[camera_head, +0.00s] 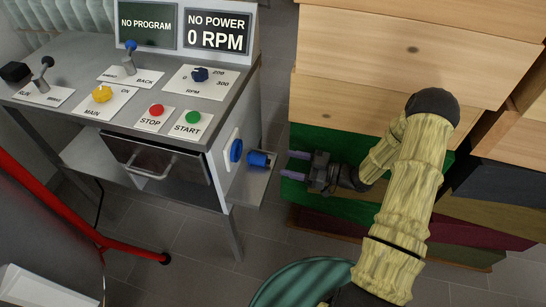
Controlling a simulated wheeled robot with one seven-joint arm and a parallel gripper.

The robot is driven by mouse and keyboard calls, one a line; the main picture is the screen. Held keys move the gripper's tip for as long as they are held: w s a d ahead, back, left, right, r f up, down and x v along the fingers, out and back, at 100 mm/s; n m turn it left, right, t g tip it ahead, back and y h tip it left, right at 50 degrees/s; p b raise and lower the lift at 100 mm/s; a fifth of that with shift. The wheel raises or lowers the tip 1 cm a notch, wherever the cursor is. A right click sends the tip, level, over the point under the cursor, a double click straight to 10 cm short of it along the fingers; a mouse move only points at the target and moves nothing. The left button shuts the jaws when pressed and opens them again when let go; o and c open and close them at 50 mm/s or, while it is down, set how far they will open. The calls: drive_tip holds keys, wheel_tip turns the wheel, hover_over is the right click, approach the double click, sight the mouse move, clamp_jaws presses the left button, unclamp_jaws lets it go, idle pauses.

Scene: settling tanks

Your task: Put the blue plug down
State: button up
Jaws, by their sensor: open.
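The blue plug (258,159) is at the right side of the grey control desk (120,60), over a small grey shelf (250,189). It seems to lie on that shelf, though its contact underneath is hard to see. A round blue socket (236,150) on a white plate is in the desk's side wall, just left of the plug. My gripper (291,164) is right of the plug, its two fingers apart and pointing left towards it. A gap shows between the fingertips and the plug, and nothing is between the fingers.
The desk carries a red STOP button (156,110), a green START button (193,117), knobs and levers. Wooden drawers (400,50) and a green drawer (330,205) stand close behind my arm. A red tube (60,205) is at the left. Tiled floor is open below the shelf.

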drive_tip(key=shift+v, duration=1)
drive_tip(key=shift+a, duration=0.1)
drive_tip(key=shift+w, duration=0.15)
drive_tip(key=shift+s+d, duration=0.2)
drive_tip(key=shift+s, duration=0.1)
drive_tip(key=shift+a, duration=0.15)
idle(0.5)
